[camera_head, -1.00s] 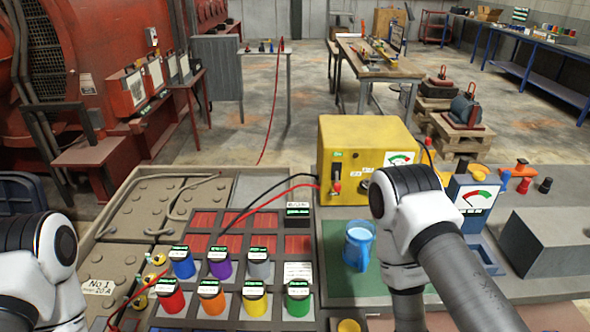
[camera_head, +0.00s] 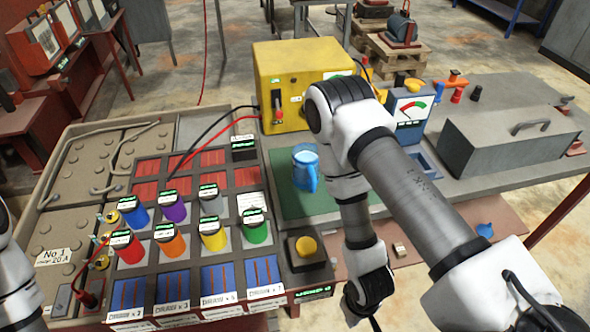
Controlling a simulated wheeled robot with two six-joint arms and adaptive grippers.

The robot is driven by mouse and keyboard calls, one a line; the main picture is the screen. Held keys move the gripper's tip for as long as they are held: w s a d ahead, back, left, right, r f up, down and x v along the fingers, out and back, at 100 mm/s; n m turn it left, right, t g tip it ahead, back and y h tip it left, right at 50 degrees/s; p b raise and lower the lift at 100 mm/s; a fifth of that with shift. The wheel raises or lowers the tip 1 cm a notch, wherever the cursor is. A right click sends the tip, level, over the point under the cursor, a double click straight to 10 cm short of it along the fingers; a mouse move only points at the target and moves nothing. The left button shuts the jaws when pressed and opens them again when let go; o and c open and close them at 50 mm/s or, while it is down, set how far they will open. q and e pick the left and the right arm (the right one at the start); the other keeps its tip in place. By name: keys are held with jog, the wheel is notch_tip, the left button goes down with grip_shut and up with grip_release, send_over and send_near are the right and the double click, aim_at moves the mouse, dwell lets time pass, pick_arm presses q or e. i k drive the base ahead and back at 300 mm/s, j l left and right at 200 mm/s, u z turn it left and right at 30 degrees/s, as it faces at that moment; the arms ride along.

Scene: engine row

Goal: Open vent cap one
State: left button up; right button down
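A grey battery-like case (camera_head: 58,222) with a "No 1 20 A" label (camera_head: 56,256) stands at the left. Its lid panels carry small round bumps and bent grey cables. I cannot tell which part is vent cap one. Part of my white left arm shows at the left edge, and its gripper is out of the picture. My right arm reaches in from the lower right, bends over the bench, and points down past the bench front. Its black wrist shows at the bottom, and its fingers cannot be made out.
Coloured canisters, including a green one (camera_head: 255,226), stand in a gridded tray (camera_head: 199,258) beside the case. A yellow power unit (camera_head: 297,72) with red and black leads is behind. A blue mug (camera_head: 306,167) stands on a green mat (camera_head: 287,193). A grey handled box (camera_head: 513,135) is at right.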

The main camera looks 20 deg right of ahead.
aim_at(102, 263)
jog(key=j+z, duration=0.45)
jog(key=j, duration=1.7)
jog(key=k, duration=0.1)
